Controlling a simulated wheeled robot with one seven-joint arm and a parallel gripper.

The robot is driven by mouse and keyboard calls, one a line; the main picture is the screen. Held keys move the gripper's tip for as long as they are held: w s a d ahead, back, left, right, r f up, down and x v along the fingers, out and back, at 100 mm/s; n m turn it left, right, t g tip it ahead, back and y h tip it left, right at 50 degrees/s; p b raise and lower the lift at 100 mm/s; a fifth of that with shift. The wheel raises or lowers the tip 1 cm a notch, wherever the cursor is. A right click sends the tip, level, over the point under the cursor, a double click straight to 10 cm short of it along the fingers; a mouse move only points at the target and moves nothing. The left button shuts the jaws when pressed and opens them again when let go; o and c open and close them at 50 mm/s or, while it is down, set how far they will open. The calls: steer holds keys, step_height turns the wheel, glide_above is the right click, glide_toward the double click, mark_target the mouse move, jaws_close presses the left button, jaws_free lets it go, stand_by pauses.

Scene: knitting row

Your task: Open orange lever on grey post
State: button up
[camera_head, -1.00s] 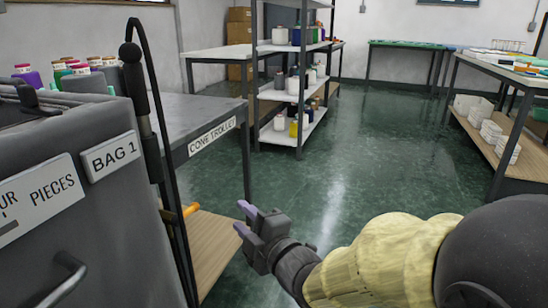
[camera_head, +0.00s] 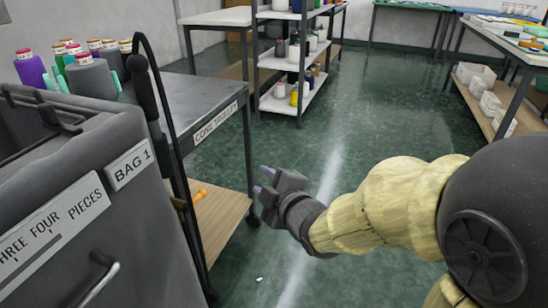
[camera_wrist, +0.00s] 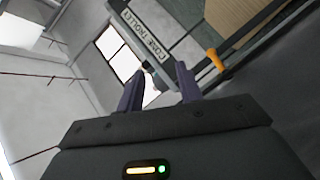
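The orange lever (camera_head: 199,196) shows as a small orange piece low beside the cone trolley, partly hidden behind a dark upright of the bag machine. In the wrist view the orange lever (camera_wrist: 216,61) sticks out at the upper right, beside a dark grey bar (camera_wrist: 255,22) under the trolley. I cannot tell clearly which part is its post. My gripper (camera_head: 264,180) is to the right of the lever, in front of the trolley, apart from it. In the wrist view my gripper (camera_wrist: 160,88) has its two purple fingers spread with nothing between them.
The grey machine labelled BAG 1 (camera_head: 60,215) stands at the left. The cone trolley (camera_head: 190,100), with a wooden lower shelf (camera_head: 222,215), is behind it. A white shelf rack (camera_head: 292,98) stands further back. A table (camera_head: 530,62) is at the right. The green floor between is clear.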

steer(key=d+r+m+p, duration=0.1)
steer(key=p, duration=0.1)
steer(key=d+r+h+p, duration=0.1)
steer(key=r+p, duration=0.1)
steer(key=shift+r+m+g, duration=0.1)
steer(key=shift+m+g, duration=0.3)
